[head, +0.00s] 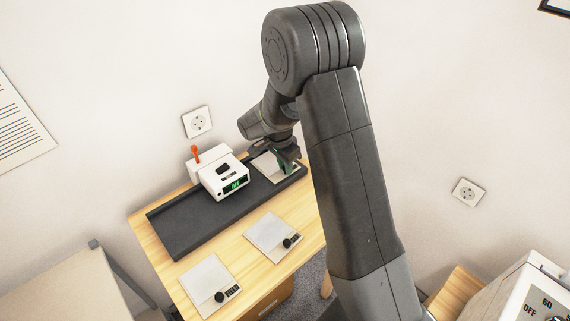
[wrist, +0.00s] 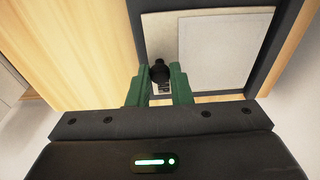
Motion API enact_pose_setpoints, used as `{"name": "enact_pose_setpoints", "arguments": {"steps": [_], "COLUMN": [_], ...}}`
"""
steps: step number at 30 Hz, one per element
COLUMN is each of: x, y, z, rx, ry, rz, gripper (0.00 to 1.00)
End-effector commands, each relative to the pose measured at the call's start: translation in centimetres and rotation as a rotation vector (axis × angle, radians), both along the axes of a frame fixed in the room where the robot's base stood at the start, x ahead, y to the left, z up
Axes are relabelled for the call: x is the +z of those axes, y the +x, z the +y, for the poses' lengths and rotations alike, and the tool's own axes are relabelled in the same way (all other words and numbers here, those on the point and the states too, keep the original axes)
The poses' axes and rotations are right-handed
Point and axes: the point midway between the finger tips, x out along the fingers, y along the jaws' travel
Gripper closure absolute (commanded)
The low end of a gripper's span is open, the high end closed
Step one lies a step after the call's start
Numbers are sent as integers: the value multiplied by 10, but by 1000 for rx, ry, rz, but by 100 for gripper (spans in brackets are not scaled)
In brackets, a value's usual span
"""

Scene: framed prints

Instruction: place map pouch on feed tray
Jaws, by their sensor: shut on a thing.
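The map pouch (wrist: 228,60) is a flat beige sleeve with a paler sheet, a black knob and a partly hidden label whose end reads "AP". My gripper (wrist: 160,78) has its green fingers shut on the knob at the pouch's near edge. In the head view, the pouch (head: 268,168) is at the right end of the long dark tray (head: 188,226), under my gripper (head: 288,163). The tray's dark rim (wrist: 279,45) borders the pouch in the wrist view. I cannot tell whether the pouch rests fully on the tray.
A white machine (head: 210,165) with a green display and an orange lever stands at the tray's back, left of the pouch. Two more knobbed pouches, one labelled FIELD (head: 205,278) and another (head: 268,234), lie on the wooden desk (head: 168,262) in front. A wall socket (head: 197,122) is behind.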

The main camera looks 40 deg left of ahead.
Motion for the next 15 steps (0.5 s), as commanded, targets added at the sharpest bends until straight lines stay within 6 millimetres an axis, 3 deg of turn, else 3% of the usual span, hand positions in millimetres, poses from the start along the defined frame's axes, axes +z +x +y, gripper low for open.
{"name": "enact_pose_setpoints", "arguments": {"steps": [6,7,10,15], "x": [-3,-3,-2,-2], "y": [0,0,0,0], "z": [0,0,0,0], "rx": [0,0,0,1], "ry": [0,0,0,0], "rz": [0,0,0,0], "gripper": [100,80,60,60]}}
